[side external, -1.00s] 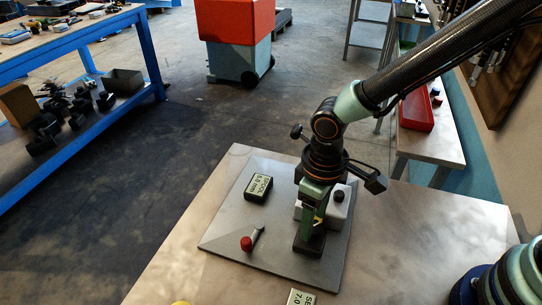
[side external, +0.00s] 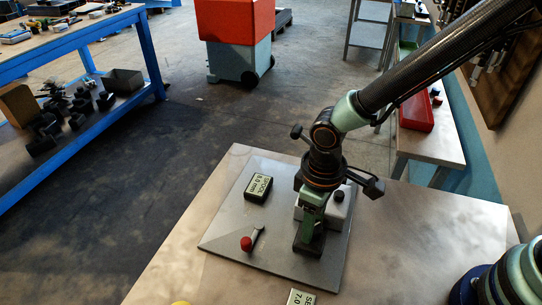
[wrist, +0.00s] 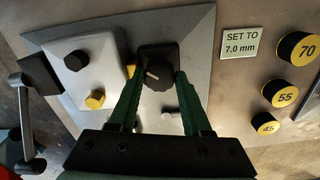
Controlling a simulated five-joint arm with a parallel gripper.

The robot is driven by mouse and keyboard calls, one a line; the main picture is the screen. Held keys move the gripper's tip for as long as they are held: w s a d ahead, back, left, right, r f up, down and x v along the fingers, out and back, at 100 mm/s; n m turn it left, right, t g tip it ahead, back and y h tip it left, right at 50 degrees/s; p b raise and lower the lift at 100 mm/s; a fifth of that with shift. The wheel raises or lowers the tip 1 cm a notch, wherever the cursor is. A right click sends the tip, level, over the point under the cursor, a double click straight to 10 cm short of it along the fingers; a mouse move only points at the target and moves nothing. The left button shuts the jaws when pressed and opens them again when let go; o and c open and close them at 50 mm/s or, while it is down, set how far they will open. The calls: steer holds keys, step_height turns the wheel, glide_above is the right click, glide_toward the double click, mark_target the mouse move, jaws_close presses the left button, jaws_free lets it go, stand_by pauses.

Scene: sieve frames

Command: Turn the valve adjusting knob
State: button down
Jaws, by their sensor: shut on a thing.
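The valve adjusting knob (wrist: 158,76) is a dark round knob with a white pointer line, on a black block (wrist: 158,53) in the wrist view. My gripper (wrist: 159,83) is shut on it, with a green finger on either side. In the side view my gripper (side external: 309,228) points down over the black block (side external: 308,246), and the knob is hidden there. A small readout (side external: 259,188) marked in mm stands on the grey plate (side external: 222,238); its digits are too small to read surely. A card (wrist: 241,44) reads "SET TO 7.0 mm".
Beside my gripper is a pale block (wrist: 93,69) with a black knob and a yellow knob (wrist: 96,99). A red-tipped lever (side external: 246,243) stands on the plate. Black-and-yellow cylinders marked 70 (wrist: 299,48), 55 and 45 stand on the table.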

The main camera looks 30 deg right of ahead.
steer(key=n, duration=1.1)
steer(key=shift+n, duration=0.3)
stand_by(0.3)
steer(key=c, duration=0.6)
jaws_free()
steer(key=shift+r, duration=0.15)
step_height(320, 180, up, 12)
steer(key=shift+f, duration=0.1)
